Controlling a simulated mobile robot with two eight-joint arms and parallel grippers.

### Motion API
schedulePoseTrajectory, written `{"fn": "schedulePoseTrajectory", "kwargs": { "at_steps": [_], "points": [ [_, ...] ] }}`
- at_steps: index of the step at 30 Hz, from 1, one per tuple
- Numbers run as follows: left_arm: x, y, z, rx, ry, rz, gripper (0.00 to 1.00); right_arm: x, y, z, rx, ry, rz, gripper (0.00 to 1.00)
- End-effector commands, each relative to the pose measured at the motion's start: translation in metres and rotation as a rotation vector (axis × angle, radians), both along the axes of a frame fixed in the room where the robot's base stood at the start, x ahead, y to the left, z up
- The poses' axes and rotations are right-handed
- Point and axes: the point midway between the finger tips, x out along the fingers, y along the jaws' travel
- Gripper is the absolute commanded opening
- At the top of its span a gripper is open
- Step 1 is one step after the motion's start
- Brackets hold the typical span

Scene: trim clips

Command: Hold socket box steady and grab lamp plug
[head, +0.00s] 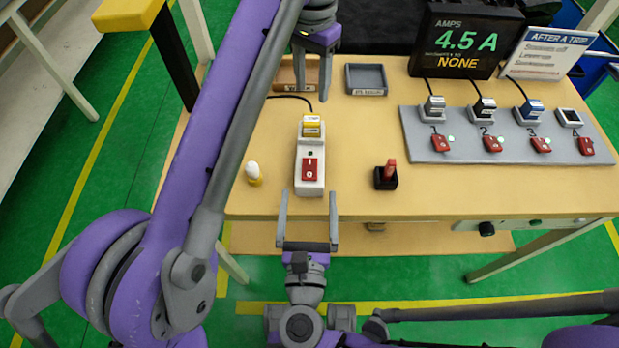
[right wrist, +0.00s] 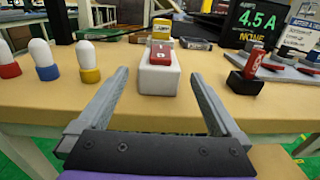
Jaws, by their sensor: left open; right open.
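The white socket box (head: 311,187) lies on the wooden table with a red switch on top. It also shows in the right wrist view (right wrist: 158,82). The lamp plug (head: 312,128), grey with a yellow band, sits in its far end, with a dark cord behind. It also shows in the right wrist view (right wrist: 161,30). My left gripper (head: 311,97) is open and empty, pointing down, seen just beyond the plug. My right gripper (head: 308,194) is open and empty at the table's front edge. Its fingers point toward the box's near end, spread wider than the box.
A white-topped yellow peg (head: 253,173) stands left. Behind are a tan tray (head: 285,78) and grey tray (head: 367,79). A grey panel (head: 465,151) holds several plugs. An amps display (head: 463,40) reads 4.5 A.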

Motion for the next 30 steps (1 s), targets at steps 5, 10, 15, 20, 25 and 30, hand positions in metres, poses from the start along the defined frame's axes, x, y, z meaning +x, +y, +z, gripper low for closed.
{"fn": "schedulePoseTrajectory", "kwargs": {
  "at_steps": [5,10,15,20,25,30],
  "points": [
    [0.000,0.000,0.000,0.000,0.000,0.000,0.50,0.032,-0.002,0.000,-0.002,0.000,-0.004,1.00],
    [0.000,0.000,0.000,0.000,0.000,0.000,0.50,0.052,-0.002,0.000,-0.002,0.000,-0.001,1.00],
    [0.000,0.000,0.000,0.000,0.000,0.000,0.50,0.060,-0.002,0.000,-0.001,0.000,0.001,1.00],
    [0.000,0.000,0.000,0.000,0.000,0.000,0.50,0.061,-0.002,0.000,-0.001,0.000,0.002,1.00],
    [0.000,0.000,0.000,0.000,0.000,0.000,0.50,0.061,-0.002,0.000,-0.001,0.000,0.002,0.89],
    [0.000,0.000,0.000,0.000,0.000,0.000,0.50,0.061,-0.002,0.000,-0.002,0.000,0.002,0.59]
  ]
}}
